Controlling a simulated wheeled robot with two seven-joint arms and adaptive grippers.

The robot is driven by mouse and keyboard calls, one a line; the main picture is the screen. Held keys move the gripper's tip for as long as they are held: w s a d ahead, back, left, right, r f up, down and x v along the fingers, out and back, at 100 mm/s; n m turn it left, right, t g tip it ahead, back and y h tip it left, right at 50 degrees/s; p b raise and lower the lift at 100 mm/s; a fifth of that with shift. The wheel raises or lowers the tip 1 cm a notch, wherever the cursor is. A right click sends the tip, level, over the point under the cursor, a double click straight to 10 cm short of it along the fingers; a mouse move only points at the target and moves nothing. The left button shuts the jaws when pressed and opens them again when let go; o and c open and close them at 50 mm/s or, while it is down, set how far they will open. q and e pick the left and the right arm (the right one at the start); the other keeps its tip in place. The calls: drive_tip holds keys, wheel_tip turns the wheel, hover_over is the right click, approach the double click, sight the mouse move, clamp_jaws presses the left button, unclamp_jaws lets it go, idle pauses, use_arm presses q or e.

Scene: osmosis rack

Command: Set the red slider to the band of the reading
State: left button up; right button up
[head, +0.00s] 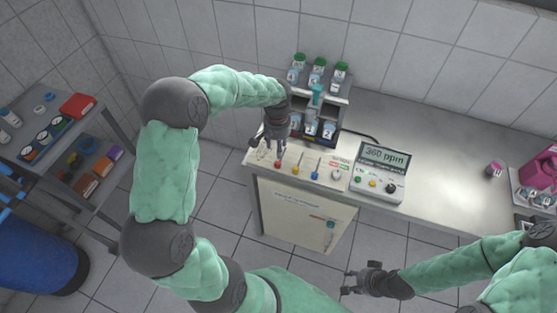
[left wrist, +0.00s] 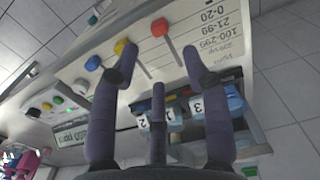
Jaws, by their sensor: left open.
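The red slider (head: 278,162) is on the pale panel at the front left of the bench. In the left wrist view its red knob (left wrist: 160,27) stands beside printed bands (left wrist: 212,30), seen upside down, including 0-20, 21-99 and 100-299. I cannot tell its exact band. The display (head: 384,157) reads 360 ppm. My left gripper (head: 275,147) is open and empty, pointing down just above and behind the red knob. In the wrist view its fingers (left wrist: 160,58) straddle the slider line, apart from the knob. My right gripper (head: 356,282) hangs low before the cabinet, apparently empty.
Yellow (head: 296,169) and blue (head: 315,174) sliders stand close to the right of the red one. A rack of numbered, green-capped jars (head: 318,72) rises behind the panel. The bench (head: 440,150) right of the display is mostly clear. A shelf cart (head: 85,125) stands far left.

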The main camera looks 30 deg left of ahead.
sight(278, 163)
use_arm(q)
wheel_tip(278, 163, down, 10)
drive_tip(key=shift+r+b, duration=0.1)
drive_tip(key=shift+b, duration=0.6)
clamp_jaws()
